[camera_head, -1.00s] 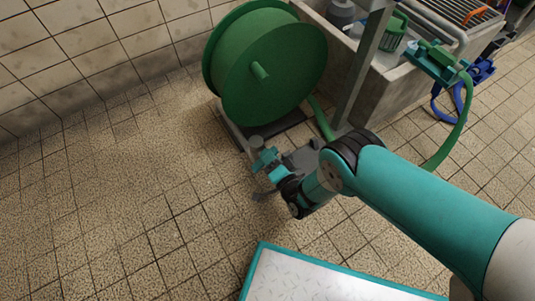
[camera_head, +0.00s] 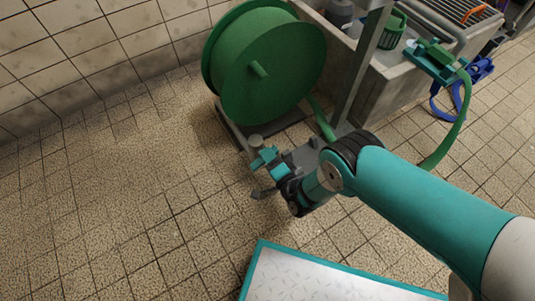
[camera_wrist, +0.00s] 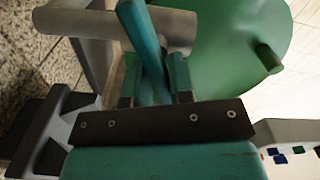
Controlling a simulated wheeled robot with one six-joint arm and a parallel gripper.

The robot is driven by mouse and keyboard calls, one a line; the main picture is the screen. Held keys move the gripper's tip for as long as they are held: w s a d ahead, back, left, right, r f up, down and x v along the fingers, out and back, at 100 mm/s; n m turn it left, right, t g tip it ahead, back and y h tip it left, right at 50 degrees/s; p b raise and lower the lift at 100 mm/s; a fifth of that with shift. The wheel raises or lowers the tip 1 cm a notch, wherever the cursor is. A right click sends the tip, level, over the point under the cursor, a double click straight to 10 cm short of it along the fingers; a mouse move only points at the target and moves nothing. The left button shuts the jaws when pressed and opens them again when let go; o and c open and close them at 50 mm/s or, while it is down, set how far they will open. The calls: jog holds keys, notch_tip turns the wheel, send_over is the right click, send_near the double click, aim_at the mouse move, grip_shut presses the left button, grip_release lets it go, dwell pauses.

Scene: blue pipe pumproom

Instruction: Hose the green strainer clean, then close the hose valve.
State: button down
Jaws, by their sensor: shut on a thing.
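My gripper (camera_head: 266,160) is low beside the hose reel's base. In the wrist view, my gripper (camera_wrist: 156,85) is shut on a teal lever (camera_wrist: 143,35), which crosses a grey pipe piece (camera_wrist: 85,22). This appears to be the hose valve; in the head view its grey round top (camera_head: 256,142) shows beside my jaws. How far the lever is turned is unclear. The green strainer (camera_head: 392,30) stands in the sink at the upper right. Whether it is dirty cannot be told. The green hose (camera_head: 452,130) rises to a teal holder (camera_head: 437,60) on the sink's edge.
The large green reel (camera_head: 265,65) stands just behind my gripper. A grey post (camera_head: 362,65) rises by the concrete sink (camera_head: 390,88). A blue looped object (camera_head: 478,72) hangs right of the sink. The tiled floor (camera_head: 130,220) at left is clear.

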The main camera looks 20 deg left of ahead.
jog(key=shift+d+f+m, duration=0.1)
jog(key=shift+f+m, duration=0.1)
jog(key=shift+m, duration=0.1)
dwell(1.4)
jog(key=c, duration=1.2)
grip_release()
jog(key=shift+o, duration=0.2)
jog(key=shift+r, duration=0.1)
